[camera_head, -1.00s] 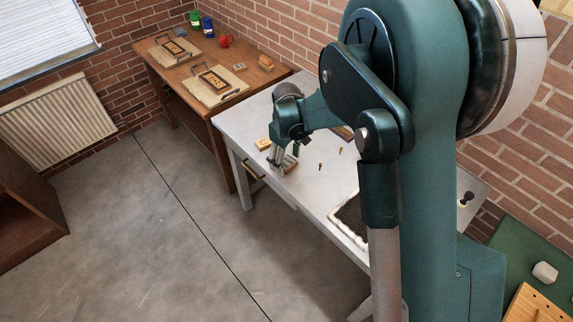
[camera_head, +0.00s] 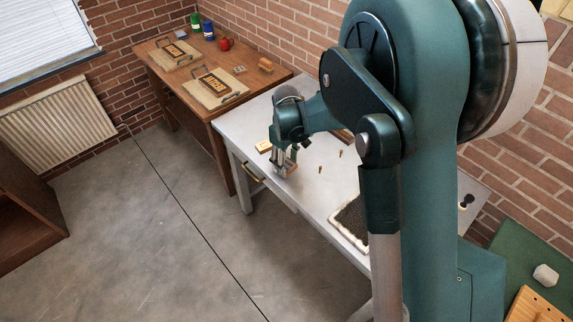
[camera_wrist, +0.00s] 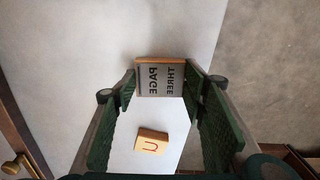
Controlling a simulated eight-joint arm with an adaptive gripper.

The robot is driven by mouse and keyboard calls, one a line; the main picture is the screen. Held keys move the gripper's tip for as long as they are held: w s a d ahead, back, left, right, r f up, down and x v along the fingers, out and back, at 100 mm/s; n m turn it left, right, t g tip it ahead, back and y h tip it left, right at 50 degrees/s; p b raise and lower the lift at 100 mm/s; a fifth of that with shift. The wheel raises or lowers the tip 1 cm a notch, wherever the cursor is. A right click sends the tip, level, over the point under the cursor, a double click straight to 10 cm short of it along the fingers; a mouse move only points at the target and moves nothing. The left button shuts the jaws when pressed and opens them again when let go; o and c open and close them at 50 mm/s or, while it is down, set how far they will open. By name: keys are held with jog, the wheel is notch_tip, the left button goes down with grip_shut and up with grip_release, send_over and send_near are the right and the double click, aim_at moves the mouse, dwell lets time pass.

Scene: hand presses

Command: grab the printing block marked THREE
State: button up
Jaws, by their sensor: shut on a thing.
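The printing block marked THREE (camera_wrist: 160,79) shows in the wrist view with a grey face and wooden edges. Its face reads PAGE THREE in mirrored dark letters. My gripper (camera_wrist: 159,86) is shut on it, with one green-padded finger on each side. In the head view my gripper (camera_head: 283,168) is at the near left part of the pale table, and the block (camera_head: 291,171) shows partly at its fingertips. I cannot tell how far the block is from the tabletop.
Small pegs and a dark pad (camera_head: 350,222) lie to the right. A brown table (camera_head: 180,85) with two framed forms, jars and a red pot stands behind.

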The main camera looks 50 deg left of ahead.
aim_at(287, 165)
notch_tip(287, 165, up, 10)
jog(key=shift+p, duration=0.3)
dwell(0.3)
